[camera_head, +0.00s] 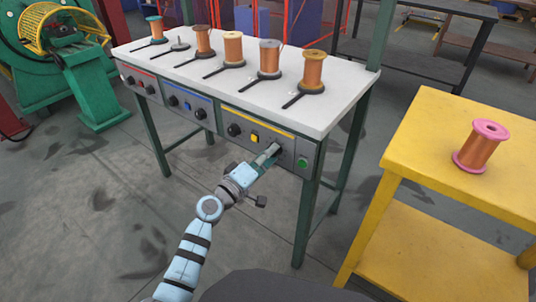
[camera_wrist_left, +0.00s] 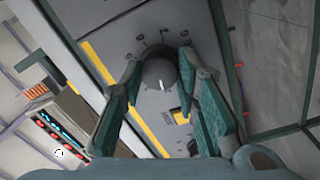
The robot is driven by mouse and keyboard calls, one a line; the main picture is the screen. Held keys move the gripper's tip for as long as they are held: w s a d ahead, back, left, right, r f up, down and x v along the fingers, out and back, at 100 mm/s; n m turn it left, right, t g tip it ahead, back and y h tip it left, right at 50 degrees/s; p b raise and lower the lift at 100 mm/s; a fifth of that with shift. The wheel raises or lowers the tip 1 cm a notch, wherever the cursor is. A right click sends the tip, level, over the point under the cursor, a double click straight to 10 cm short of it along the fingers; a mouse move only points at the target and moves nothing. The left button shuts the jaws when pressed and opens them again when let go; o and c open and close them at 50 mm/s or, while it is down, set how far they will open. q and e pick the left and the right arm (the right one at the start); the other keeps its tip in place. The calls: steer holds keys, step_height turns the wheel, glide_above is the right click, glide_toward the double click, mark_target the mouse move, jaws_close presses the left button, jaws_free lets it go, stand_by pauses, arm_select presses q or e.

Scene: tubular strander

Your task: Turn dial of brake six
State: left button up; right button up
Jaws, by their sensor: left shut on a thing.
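The black round dial (camera_wrist_left: 158,72) sits on the grey front panel, with markings around its upper side in the left wrist view. A white mark on its face points toward the bottom of that view. My left gripper (camera_wrist_left: 158,68) has one finger on each side of the dial and is shut on it. In the head view my left gripper (camera_head: 272,151) reaches the right end of the panel, below the yellow stripe, and hides the dial there. My right gripper is not in view.
A yellow button (camera_head: 254,138) and another black dial (camera_head: 234,130) are left of my gripper; a green button (camera_head: 302,163) is right. Copper spools stand on the white tabletop (camera_head: 190,88). A yellow table (camera_head: 440,125) with a pink-rimmed spool (camera_head: 481,146) is at right.

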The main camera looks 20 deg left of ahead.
arm_select(q)
steer(key=shift+n, duration=0.4)
steer(key=o, duration=1.2)
steer(key=shift+c, duration=0.2)
steer(key=shift+s, duration=0.1)
steer(key=v, duration=1.1)
steer(key=shift+s+a, duration=0.25)
steer(key=shift+s, duration=0.1)
